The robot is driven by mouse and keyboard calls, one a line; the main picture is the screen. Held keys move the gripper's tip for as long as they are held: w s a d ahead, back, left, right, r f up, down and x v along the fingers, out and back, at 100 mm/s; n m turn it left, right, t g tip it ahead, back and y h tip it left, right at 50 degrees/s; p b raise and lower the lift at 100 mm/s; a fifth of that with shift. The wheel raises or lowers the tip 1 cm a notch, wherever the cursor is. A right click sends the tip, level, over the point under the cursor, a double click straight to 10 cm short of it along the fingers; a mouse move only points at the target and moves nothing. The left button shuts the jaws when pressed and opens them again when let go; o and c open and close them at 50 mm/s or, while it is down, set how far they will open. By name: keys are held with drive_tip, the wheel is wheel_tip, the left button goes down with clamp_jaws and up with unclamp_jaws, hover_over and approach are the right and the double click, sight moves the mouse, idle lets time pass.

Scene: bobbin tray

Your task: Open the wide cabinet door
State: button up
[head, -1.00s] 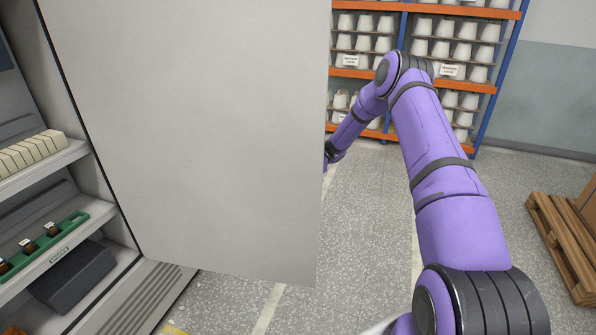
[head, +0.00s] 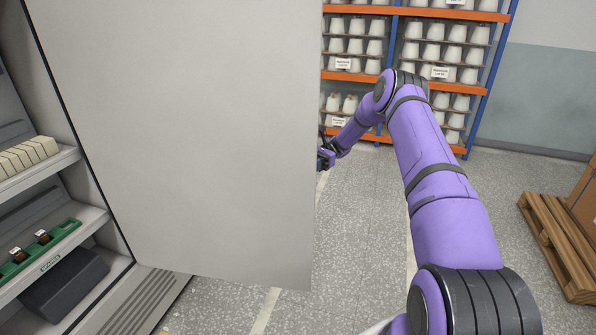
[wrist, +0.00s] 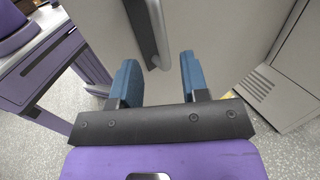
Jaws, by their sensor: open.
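The wide cabinet door (head: 185,140) is a large light grey panel that stands swung out from the cabinet (head: 80,225), with shelves visible behind it at the left. In the wrist view the door's outer face (wrist: 205,30) fills the upper middle, with a dark and grey bar handle (wrist: 150,35) on it. My gripper (wrist: 157,80) is open, its two blue fingers on either side of the handle's lower end. Whether they touch it I cannot tell. In the head view my gripper (head: 326,157) is at the door's free edge, partly hidden behind the door.
Cabinet shelves hold cream blocks (head: 28,155) and a green tray (head: 40,252) with small bobbins. A rack (head: 405,75) of white cones stands behind. A wooden pallet (head: 552,245) is at the right. The speckled floor between is clear.

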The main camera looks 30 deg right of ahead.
drive_tip(key=shift+v, duration=1.45)
drive_tip(key=shift+d, duration=0.15)
